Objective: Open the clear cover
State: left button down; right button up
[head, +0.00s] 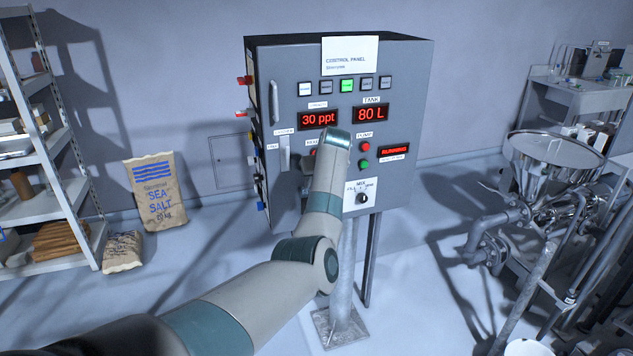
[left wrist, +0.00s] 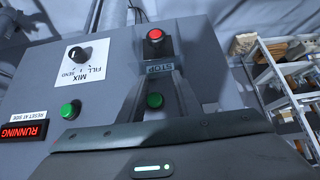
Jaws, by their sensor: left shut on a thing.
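The grey control panel (head: 300,75) stands in front of me. My left gripper (head: 308,168) is at the lower middle of its face, mostly hidden behind my wrist in the head view. In the left wrist view the panel appears upside down, and my left fingers (left wrist: 164,78) reach to the panel beside the STOP label. A red button (left wrist: 155,36) and a green button (left wrist: 154,100) show near the fingers. The clear cover is hard to make out; the STOP label looks dim, as if behind something see-through. The fingers are shut on what seems to be this cover.
The mix knob (head: 362,198) and the pump's green button (head: 364,163) are right of my wrist. A door handle (head: 274,101) is on the panel's left. A shelf (head: 45,190) and salt sack (head: 156,190) stand left; a steel hopper (head: 553,155) with pipes stands right.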

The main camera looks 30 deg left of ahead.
pick_arm(q)
jog(key=shift+a, duration=0.2)
jog(key=c, duration=1.5)
grip_release()
jog(key=shift+c, duration=0.2)
jog(key=shift+o, duration=1.3)
jog(key=shift+w, duration=0.1)
jog(key=shift+a+f, duration=0.1)
jog(key=shift+f, duration=0.1)
jog(key=shift+b+v, duration=0.45)
jog(key=shift+v, duration=0.7)
jog(key=b+v, duration=0.4)
jog(key=v, duration=1.1)
jog(key=shift+b, duration=0.3)
pick_arm(e)
jog(key=f, duration=0.5)
jog(key=shift+a+f, duration=0.2)
jog(key=shift+a, duration=0.05)
pick_arm(q)
jog(key=shift+w, duration=0.1)
pick_arm(e)
jog(key=shift+a, duration=0.15)
